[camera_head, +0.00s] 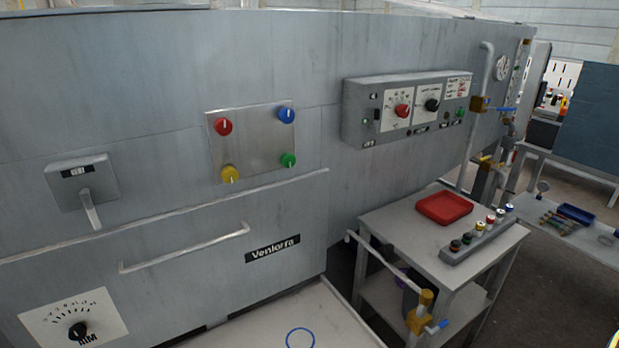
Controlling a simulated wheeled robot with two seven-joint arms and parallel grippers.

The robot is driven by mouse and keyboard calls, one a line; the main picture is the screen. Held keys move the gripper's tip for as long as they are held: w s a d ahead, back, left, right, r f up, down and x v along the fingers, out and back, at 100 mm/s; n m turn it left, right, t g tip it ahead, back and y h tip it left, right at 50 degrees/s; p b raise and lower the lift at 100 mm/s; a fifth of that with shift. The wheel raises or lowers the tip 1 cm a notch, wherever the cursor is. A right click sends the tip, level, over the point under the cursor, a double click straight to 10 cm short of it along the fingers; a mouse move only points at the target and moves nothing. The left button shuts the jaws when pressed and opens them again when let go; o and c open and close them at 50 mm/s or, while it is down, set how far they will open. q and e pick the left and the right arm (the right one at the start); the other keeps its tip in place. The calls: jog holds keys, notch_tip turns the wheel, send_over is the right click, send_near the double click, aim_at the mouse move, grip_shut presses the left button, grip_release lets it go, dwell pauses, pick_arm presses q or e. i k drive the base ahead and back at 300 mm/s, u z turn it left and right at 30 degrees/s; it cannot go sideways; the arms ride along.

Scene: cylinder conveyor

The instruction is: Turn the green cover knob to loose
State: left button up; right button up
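The green cover knob (288,160) is at the lower right corner of a square metal cover plate (252,142) on the grey machine wall. A white mark shows on the knob, roughly upright. A red knob (223,126), a blue knob (286,115) and a yellow knob (229,174) sit at the plate's other corners. The plate lies against the wall. Neither of my grippers shows in the head view. A small yellow and dark sliver at the lower right corner is too cut off to tell.
A grey control box (407,108) with dials juts out right of the plate. A long rail (170,215) and a handle (185,248) run below it. A cart (400,228) with a red tray (444,207) stands at the right. A lever switch (82,182) is at the left.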

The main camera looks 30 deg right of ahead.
aim_at(288, 160)
jog(key=k, duration=1.2)
jog(key=z, duration=0.7)
jog(key=i, duration=1.8)
jog(key=u, duration=0.6)
